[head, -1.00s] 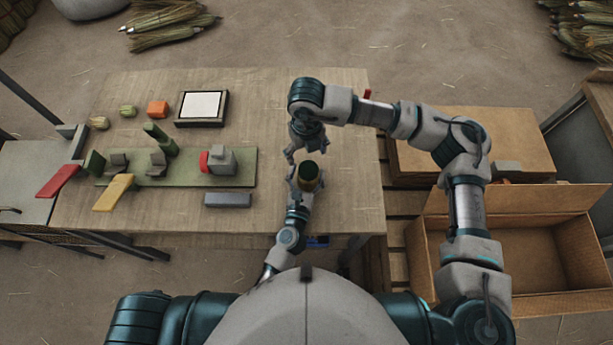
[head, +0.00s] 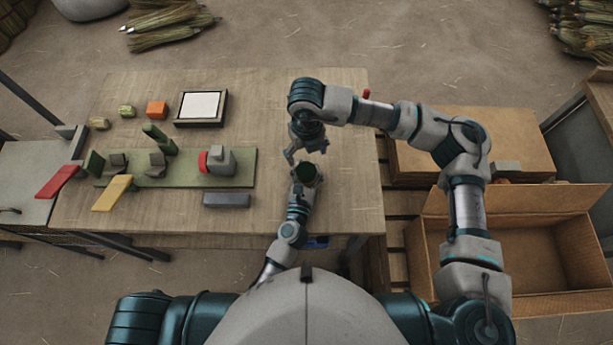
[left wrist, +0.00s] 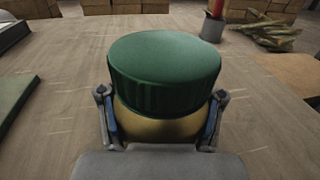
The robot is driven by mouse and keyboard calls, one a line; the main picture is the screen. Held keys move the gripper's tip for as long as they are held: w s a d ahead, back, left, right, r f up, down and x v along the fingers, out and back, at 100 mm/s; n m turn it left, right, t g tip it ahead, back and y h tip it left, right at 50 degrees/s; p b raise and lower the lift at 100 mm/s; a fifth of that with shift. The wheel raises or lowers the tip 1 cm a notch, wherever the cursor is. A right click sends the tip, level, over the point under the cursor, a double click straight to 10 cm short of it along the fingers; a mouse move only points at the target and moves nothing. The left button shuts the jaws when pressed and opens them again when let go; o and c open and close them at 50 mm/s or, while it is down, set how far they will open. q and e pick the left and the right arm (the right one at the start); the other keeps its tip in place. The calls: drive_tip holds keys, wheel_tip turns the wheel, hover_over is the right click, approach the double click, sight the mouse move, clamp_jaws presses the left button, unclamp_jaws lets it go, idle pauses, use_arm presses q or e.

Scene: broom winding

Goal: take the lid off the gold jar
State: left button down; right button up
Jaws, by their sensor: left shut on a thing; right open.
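The gold jar (left wrist: 165,129) fills the middle of the left wrist view, with its green ribbed lid (left wrist: 165,70) on top. My left gripper (left wrist: 163,125) is shut on the jar's gold body, one finger on each side below the lid. In the head view the green lid (head: 306,172) shows at the end of my left gripper (head: 304,180), over the right part of the table. My right gripper (head: 305,155) is open and points down just beyond the lid, apart from it or nearly so; the exact gap is hard to tell.
The wooden table (head: 340,215) is clear around the jar. To the left are a green board (head: 185,180) with fixtures, a grey block (head: 227,200) and a framed white pad (head: 202,106). An open cardboard box (head: 540,260) stands right of the table.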

sight(306, 170)
drive_tip(key=shift+d, duration=0.1)
use_arm(q)
drive_tip(key=shift+d, duration=0.15)
use_arm(e)
drive_tip(key=shift+m, duration=0.4)
drive_tip(key=m, duration=0.8)
drive_tip(key=shift+s+m, duration=0.1)
drive_tip(key=shift+m, duration=0.2)
drive_tip(key=m, duration=0.2)
drive_tip(key=shift+m, duration=0.3)
drive_tip(key=m, duration=0.5)
drive_tip(key=shift+s, duration=0.1)
drive_tip(key=m, duration=0.5)
drive_tip(key=shift+f, duration=4.05)
